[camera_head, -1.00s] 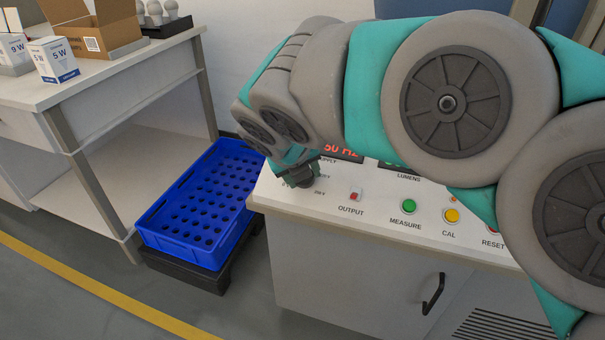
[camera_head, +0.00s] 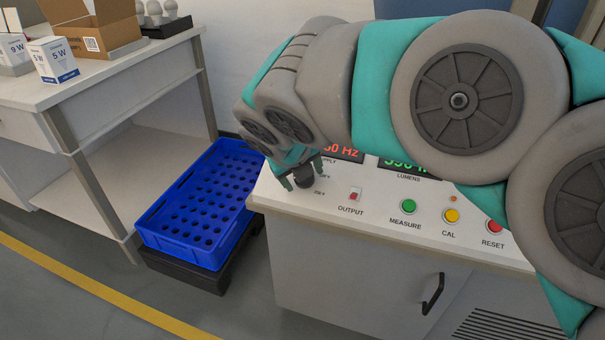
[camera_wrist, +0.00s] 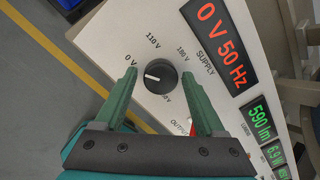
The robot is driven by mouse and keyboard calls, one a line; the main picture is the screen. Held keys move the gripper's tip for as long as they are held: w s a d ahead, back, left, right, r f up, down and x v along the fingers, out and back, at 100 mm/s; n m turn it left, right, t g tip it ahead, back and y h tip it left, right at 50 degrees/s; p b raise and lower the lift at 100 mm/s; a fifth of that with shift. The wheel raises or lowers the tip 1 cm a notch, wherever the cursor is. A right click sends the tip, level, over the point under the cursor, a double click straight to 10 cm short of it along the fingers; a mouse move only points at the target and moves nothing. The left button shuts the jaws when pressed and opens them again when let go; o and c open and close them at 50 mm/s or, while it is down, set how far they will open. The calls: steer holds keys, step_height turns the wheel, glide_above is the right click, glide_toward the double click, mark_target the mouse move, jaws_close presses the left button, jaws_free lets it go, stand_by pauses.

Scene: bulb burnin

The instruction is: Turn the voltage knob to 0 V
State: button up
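The black voltage knob (camera_wrist: 160,76) sits on the white panel, its white pointer line aimed left, toward the 0 V label (camera_wrist: 130,60). Labels 110 V and 180 V follow around it. The red supply display (camera_wrist: 221,45) reads 0 V 50 Hz. My gripper (camera_wrist: 158,76) is open, with one green finger on each side of the knob and visible gaps between. In the head view the knob (camera_head: 304,179) shows below my gripper (camera_head: 302,171), its pointer too small to read.
The output switch (camera_head: 354,194), green measure button (camera_head: 408,206), yellow cal button (camera_head: 451,215) and red reset button (camera_head: 494,226) line the panel to the right. A blue crate (camera_head: 160,240) with holes stands left of the bench. A table (camera_head: 90,92) with boxes is farther left.

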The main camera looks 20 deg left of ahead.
steer(key=shift+o, duration=0.6)
steer(key=v, duration=0.7)
steer(key=shift+s+r, duration=0.25)
steer(key=shift+r, duration=0.05)
